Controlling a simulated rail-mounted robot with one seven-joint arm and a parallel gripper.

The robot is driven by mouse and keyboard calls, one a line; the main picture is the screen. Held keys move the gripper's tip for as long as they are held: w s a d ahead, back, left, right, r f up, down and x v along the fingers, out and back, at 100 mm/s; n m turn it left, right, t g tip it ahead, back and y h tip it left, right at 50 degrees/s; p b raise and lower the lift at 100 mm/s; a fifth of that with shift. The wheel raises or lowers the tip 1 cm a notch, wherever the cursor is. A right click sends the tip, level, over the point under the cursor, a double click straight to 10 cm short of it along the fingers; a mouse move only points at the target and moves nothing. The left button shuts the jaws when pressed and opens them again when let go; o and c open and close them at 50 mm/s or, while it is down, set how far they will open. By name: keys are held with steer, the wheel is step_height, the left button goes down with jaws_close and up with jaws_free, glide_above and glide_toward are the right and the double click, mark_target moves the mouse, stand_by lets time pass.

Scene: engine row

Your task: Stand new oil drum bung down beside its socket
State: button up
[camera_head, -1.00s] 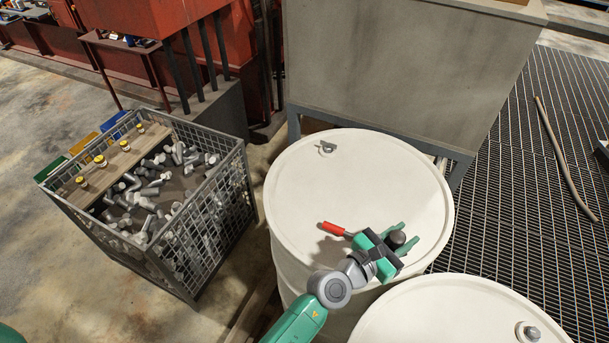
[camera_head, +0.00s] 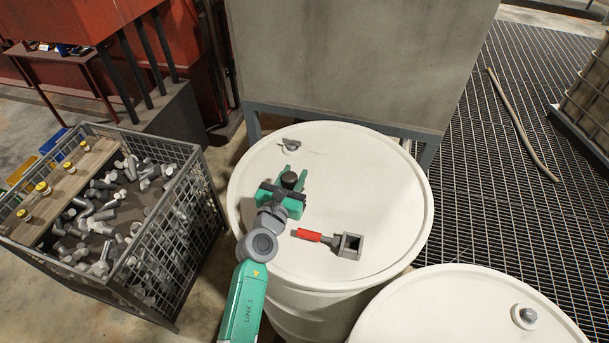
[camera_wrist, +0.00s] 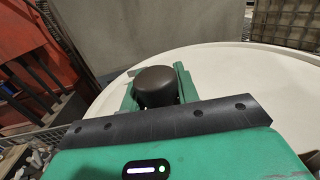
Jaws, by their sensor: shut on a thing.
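My gripper (camera_head: 288,182) has green fingers and is shut on the new bung (camera_head: 289,179), a dark round-topped piece. It is over the white oil drum's lid (camera_head: 385,200), left of the lid's middle. In the wrist view the bung (camera_wrist: 157,85) sits upright between the fingers; its lower part is hidden. The socket (camera_head: 291,145), a small grey fitting near the lid's far edge, is just beyond the fingertips in the head view. I cannot tell how high the bung is above the lid.
A red-handled tool with a square grey head (camera_head: 347,245) lies on the lid, right of my gripper. A second white drum (camera_head: 440,310) with a fitted bung (camera_head: 524,316) stands at front right. A mesh crate of metal parts (camera_head: 190,235) stands left. A grey tank (camera_head: 350,60) rises behind.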

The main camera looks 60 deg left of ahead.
steer(key=shift+w+a+f+b, duration=0.75)
steer(key=shift+a+f+b, duration=0.05)
steer(key=shift+a+b, duration=0.15)
steer(key=shift+w+a+f+b, duration=0.8)
steer(key=shift+a+b, duration=0.1)
steer(key=shift+a, duration=0.1)
steer(key=shift+w+a+f+b, duration=0.7)
steer(key=shift+a+f+b, duration=0.1)
steer(key=shift+a+b, duration=0.15)
steer(key=o, duration=1.1)
steer(key=shift+r, duration=0.1)
steer(key=shift+r+p, duration=0.25)
steer(key=shift+p, duration=0.15)
steer(key=p+v, duration=0.3)
steer(key=v, duration=0.9)
